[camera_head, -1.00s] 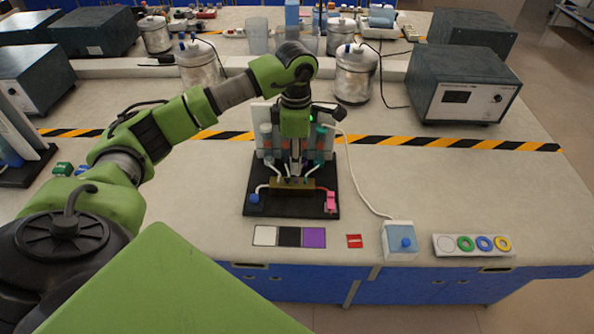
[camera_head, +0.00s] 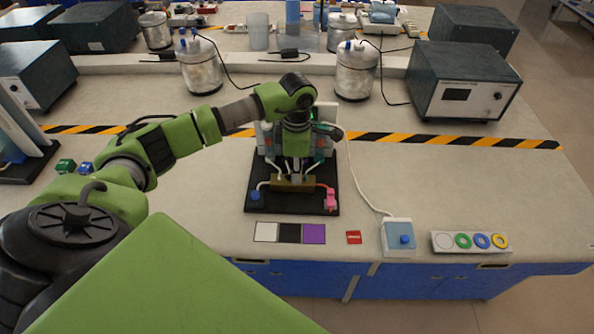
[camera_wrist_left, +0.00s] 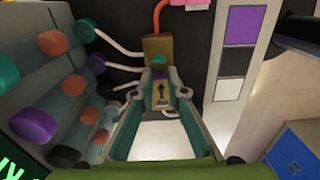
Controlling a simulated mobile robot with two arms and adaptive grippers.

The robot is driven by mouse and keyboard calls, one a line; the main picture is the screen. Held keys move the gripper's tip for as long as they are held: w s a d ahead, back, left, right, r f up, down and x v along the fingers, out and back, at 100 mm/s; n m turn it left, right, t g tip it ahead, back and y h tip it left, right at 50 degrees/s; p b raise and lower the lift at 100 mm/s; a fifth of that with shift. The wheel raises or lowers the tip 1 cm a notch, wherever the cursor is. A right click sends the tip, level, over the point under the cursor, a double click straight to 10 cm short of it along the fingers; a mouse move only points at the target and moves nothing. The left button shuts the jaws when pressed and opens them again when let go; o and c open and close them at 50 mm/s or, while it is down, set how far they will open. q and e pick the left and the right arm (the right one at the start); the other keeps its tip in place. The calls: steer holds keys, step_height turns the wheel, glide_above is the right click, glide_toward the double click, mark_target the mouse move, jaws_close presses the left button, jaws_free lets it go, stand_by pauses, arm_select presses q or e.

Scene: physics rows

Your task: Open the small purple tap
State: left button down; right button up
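My left gripper (camera_head: 296,178) points down over the brown manifold block at the middle of the black board (camera_head: 262,207). In the left wrist view the two fingers of the gripper (camera_wrist_left: 161,80) stand apart. A small gold piece with a dark mark and purplish edges (camera_wrist_left: 160,98) shows between them; I cannot tell whether they touch it. The block (camera_wrist_left: 157,47) with a teal tap (camera_wrist_left: 159,59) lies just beyond the fingertips. A larger purple knob (camera_wrist_left: 32,126) sits on the rack at the left. I cannot tell for sure which part is the small purple tap.
Pale tubes (camera_wrist_left: 122,48) run from the rack (camera_wrist_left: 60,95) to the block, close to the fingers. A pink item (camera_head: 330,200) and a blue one (camera_head: 256,196) flank the block. White, black and purple squares (camera_head: 314,234) and a blue-button box (camera_head: 398,250) lie in front.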

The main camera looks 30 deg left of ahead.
arm_select(q)
steer(key=shift+f+n+b, duration=0.1)
steer(key=shift+n+b, duration=0.45)
steer(key=shift+n, duration=1.65)
steer(key=c, duration=2)
jaws_free()
steer(key=shift+r, duration=0.2)
step_height(320, 180, up, 12)
steer(key=shift+f, duration=0.1)
